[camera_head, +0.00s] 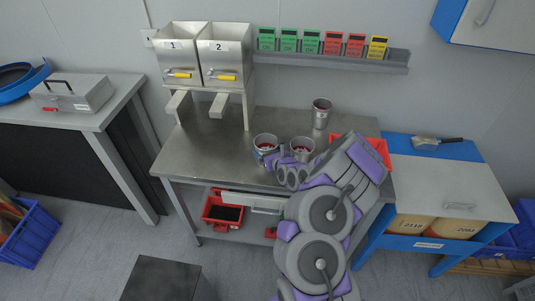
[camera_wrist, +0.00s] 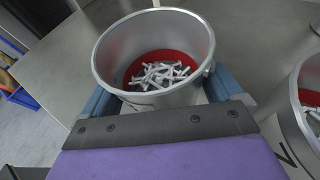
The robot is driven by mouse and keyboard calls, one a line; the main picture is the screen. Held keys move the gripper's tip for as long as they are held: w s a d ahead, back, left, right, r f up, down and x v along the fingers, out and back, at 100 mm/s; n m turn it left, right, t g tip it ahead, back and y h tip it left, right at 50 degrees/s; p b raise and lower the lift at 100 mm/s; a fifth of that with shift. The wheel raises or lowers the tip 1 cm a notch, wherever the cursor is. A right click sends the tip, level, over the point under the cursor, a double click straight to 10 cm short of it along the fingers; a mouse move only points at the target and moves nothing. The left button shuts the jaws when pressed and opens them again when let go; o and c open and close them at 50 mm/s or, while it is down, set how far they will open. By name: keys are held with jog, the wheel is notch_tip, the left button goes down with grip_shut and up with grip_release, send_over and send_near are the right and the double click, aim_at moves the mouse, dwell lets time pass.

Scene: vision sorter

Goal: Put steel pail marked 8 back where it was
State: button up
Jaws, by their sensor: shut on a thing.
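My gripper (camera_head: 266,156) is shut on a steel pail (camera_head: 265,141) near the front of the steel table. In the wrist view its blue fingers (camera_wrist: 172,95) clasp both sides of this pail (camera_wrist: 155,48). The pail is upright, red inside, with pale screws or bolts in it. Its number is not visible. A second steel pail (camera_head: 302,146) stands just to the right; its edge shows in the wrist view (camera_wrist: 305,115) with a dark mark, partly cut off. A third pail (camera_head: 321,114) stands farther back. I cannot tell whether the held pail touches the table.
Two metal bins marked 1 (camera_head: 181,55) and 2 (camera_head: 226,57) stand on a frame at the back left. Coloured cards (camera_head: 311,43) line a wall rail. A red tray (camera_head: 377,152) is partly behind my arm. The left tabletop (camera_head: 200,150) is clear.

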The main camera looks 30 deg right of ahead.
jog(key=o, duration=1.1)
jog(key=shift+s, duration=0.1)
